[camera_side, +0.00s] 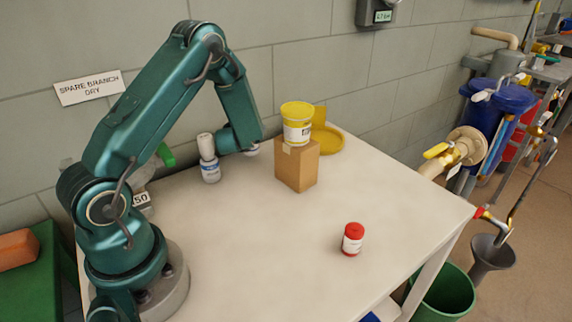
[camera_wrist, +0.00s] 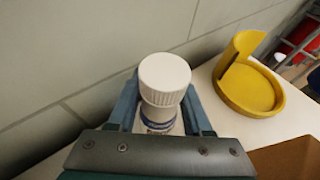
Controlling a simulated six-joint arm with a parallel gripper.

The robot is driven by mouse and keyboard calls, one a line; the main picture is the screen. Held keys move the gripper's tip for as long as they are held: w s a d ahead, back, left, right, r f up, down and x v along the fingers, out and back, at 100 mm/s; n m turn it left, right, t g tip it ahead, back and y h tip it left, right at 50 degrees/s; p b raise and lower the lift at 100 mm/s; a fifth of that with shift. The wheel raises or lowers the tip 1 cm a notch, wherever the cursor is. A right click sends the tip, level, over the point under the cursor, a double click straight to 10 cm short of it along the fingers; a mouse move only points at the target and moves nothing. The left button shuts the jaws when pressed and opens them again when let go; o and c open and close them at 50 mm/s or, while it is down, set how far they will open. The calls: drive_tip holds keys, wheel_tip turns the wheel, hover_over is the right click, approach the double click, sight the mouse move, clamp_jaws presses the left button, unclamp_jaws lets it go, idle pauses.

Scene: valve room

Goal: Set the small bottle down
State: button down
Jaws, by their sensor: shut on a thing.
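In the wrist view a small white bottle (camera_wrist: 165,80) with a ribbed cap is upright between the two blue fingers of my gripper (camera_wrist: 160,108). My gripper is shut on it. A bit of blue shows below its cap, and its base is hidden. In the side view my gripper is mostly hidden behind my forearm, near the wall and left of the carton.
Another white bottle (camera_side: 210,171) stands left of my wrist. A brown carton (camera_side: 296,170) bears a yellow-lidded tub (camera_side: 297,124). A yellow round holder (camera_side: 326,142) lies behind it, also in the wrist view (camera_wrist: 249,92). A red-capped jar (camera_side: 352,239) stands front right. The table's front middle is clear.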

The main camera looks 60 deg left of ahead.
drive_tip(key=shift+f, duration=0.75)
drive_tip(key=shift+f, duration=0.2)
drive_tip(key=shift+c, duration=1.6)
unclamp_jaws()
drive_tip(key=shift+r, duration=0.1)
drive_tip(key=shift+r, duration=0.15)
drive_tip(key=v, duration=1.2)
